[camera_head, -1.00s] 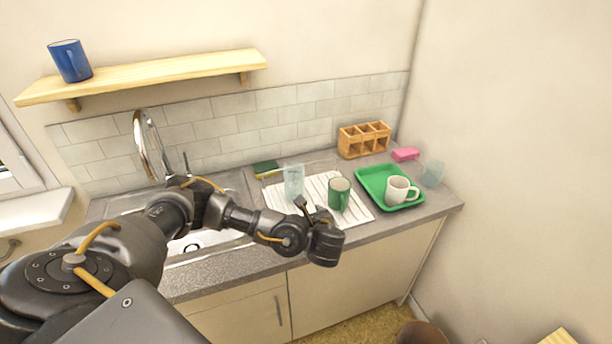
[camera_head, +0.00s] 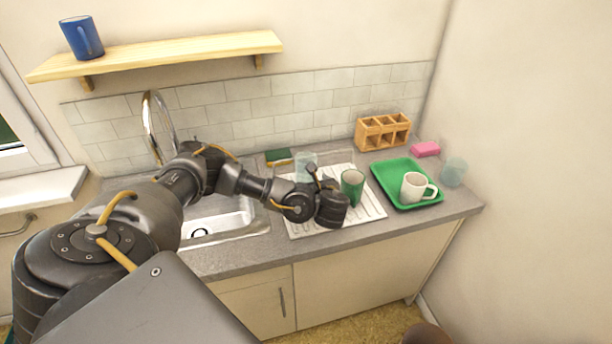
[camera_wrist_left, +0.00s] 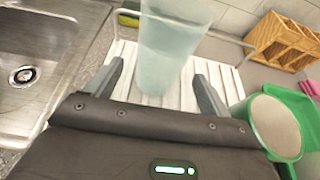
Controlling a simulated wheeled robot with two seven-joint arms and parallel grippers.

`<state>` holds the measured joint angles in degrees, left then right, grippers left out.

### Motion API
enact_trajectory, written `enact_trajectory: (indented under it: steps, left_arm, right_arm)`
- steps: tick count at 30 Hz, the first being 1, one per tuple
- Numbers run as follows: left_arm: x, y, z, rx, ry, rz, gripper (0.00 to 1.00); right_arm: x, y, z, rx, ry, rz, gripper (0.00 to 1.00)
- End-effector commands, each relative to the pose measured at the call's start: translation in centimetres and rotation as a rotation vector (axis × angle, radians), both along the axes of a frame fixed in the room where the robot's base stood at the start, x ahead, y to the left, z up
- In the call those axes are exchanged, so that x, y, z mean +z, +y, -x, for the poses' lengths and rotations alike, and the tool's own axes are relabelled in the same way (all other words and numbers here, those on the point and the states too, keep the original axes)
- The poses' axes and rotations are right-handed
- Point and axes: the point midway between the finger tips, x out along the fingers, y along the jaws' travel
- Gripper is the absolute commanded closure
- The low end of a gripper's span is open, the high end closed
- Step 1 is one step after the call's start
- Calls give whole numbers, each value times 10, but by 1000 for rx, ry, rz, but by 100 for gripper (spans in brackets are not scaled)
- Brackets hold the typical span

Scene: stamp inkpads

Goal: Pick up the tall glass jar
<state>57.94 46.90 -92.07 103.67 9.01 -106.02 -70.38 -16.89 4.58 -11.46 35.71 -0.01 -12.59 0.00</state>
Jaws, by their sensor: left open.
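The tall glass jar (camera_head: 305,161) is clear and bluish and stands upright on the white ribbed drainboard (camera_head: 372,205). My left arm hides its lower part in the head view. In the left wrist view the jar (camera_wrist_left: 172,45) rises between the two fingers of my left gripper (camera_wrist_left: 158,76), a little beyond the palm. The gripper is open, with one finger on each side of the jar and no clear contact. In the head view the left gripper (camera_head: 316,176) is just in front of the jar. My right gripper is out of view.
A green mug (camera_head: 352,186) stands close right of my left gripper. The sink (camera_head: 215,228) lies left.

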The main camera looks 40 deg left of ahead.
Motion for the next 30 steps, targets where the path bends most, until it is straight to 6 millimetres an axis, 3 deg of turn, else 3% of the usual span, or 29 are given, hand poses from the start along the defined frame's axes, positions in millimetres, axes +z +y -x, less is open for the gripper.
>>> enact_trajectory:
  steps: [10,20,30]
  left_arm:
    - [-11,35,-24,1,2,0,18]
    - [-15,40,-28,-1,0,1,18]
    - [-15,40,-28,0,1,1,63]
  right_arm:
    - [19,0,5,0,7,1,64]
    - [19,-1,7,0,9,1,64]
    - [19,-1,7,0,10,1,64]
